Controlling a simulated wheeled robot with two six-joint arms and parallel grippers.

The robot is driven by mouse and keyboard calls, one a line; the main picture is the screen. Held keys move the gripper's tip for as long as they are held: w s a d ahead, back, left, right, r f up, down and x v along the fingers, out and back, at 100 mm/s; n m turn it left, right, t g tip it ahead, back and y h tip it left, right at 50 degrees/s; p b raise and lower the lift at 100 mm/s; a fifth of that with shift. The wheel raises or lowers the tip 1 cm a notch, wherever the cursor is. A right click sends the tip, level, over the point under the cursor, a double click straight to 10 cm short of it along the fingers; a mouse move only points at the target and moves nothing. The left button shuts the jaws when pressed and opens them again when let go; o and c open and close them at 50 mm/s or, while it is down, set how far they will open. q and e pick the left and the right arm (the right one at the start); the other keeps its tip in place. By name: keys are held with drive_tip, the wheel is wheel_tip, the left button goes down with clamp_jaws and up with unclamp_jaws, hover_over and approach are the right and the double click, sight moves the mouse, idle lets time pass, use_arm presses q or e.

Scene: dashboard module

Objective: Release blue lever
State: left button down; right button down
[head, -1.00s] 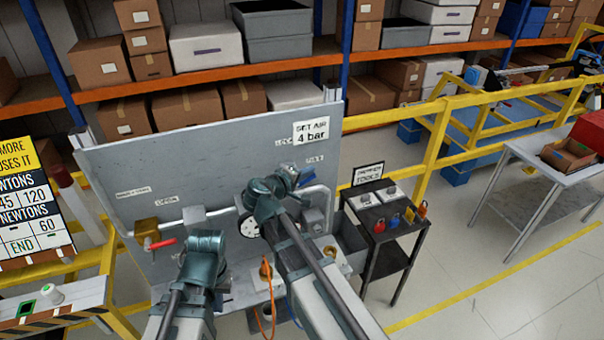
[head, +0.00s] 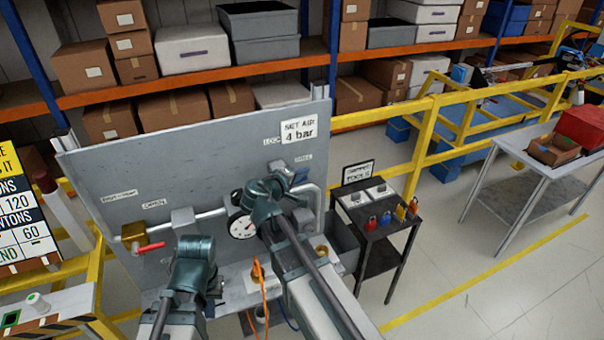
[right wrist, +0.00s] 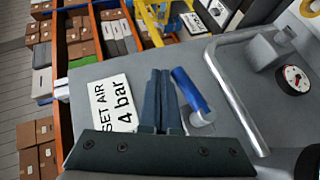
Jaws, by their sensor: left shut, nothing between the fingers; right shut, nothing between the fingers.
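The blue lever (right wrist: 190,91) shows in the right wrist view, tilted, on a grey fitting on the upright panel. It is just right of my right gripper's fingers (right wrist: 160,76), which are shut and empty; I cannot tell whether they touch it. In the head view my right gripper (head: 283,173) is at the panel's right part, below the "SET AIR 4 bar" sign (head: 299,129), and largely hides the lever. My left gripper (head: 214,285) is low in front of the panel, mostly hidden by its own wrist, and away from the lever.
The grey panel (head: 100,175) carries a pipe, a round gauge (head: 242,226) and a red-handled valve (head: 148,248). An orange cable (head: 264,295) hangs below. A black cart (head: 385,235) with coloured padlocks stands to the right. Yellow rails (head: 420,150) and shelves are behind.

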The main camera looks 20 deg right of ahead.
idle(0.7)
drive_tip(key=shift+w+r+p, duration=0.15)
drive_tip(key=shift+r+p, duration=0.55)
drive_tip(key=shift+p, duration=0.05)
drive_tip(key=r+p, duration=0.3)
drive_tip(key=shift+w+a+r, duration=0.15)
drive_tip(key=shift+w+a, duration=0.1)
drive_tip(key=shift+w, duration=0.05)
drive_tip(key=s+a+r+p, duration=0.1)
drive_tip(key=s+r+p, duration=0.4)
drive_tip(key=r+p, duration=0.2)
drive_tip(key=shift+s+r+p, duration=0.2)
drive_tip(key=shift+s+p, duration=0.1)
drive_tip(key=shift+s, duration=0.1)
drive_tip(key=shift+a, duration=0.1)
